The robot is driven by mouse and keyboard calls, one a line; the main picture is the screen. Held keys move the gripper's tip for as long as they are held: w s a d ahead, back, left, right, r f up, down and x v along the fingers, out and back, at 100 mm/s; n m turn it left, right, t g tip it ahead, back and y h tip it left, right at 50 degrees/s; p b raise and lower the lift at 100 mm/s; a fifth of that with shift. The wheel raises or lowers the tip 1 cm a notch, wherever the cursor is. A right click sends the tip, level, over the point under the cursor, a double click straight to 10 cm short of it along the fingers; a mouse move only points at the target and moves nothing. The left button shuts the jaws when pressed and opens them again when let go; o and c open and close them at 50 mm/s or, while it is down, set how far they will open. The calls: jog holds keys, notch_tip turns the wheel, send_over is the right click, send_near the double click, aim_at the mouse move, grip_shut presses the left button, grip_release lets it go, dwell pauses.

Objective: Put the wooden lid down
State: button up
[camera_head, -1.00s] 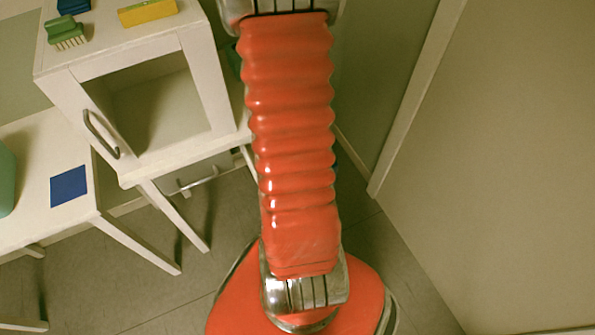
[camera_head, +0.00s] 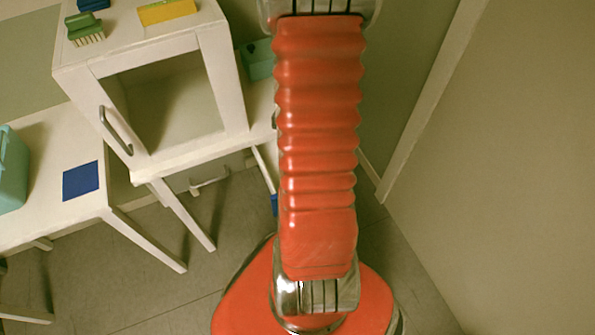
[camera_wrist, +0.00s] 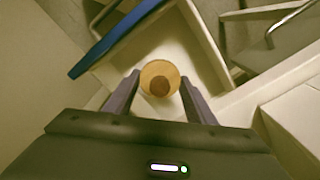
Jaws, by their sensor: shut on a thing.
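The wooden lid (camera_wrist: 150,70) is a round, light-wood disc with a darker brown round knob or centre, in the middle of the wrist view. My gripper (camera_wrist: 160,78) has its two dark fingers on either side of the lid and is shut on it. Below the lid in the picture is a pale surface; I cannot tell whether the lid touches it. In the head view my red arm fills the middle, and neither the gripper nor the lid shows.
A white cabinet (camera_head: 142,165) carries a green brush (camera_head: 86,30) and a yellow block (camera_head: 167,12). A white table (camera_head: 40,160) at left holds a blue square (camera_head: 81,181) and a teal container (camera_head: 12,170). A pale tray or drawer (camera_wrist: 207,48) and a blue bar (camera_wrist: 115,38) lie near my gripper.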

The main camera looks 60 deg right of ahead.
jog(key=shift+f, duration=2.6)
jog(key=shift+f, duration=0.1)
jog(key=shift+f, duration=1.95)
jog(key=shift+f, duration=0.1)
jog(key=o, duration=1)
jog(key=shift+a+r, duration=0.1)
jog(key=shift+r, duration=6)
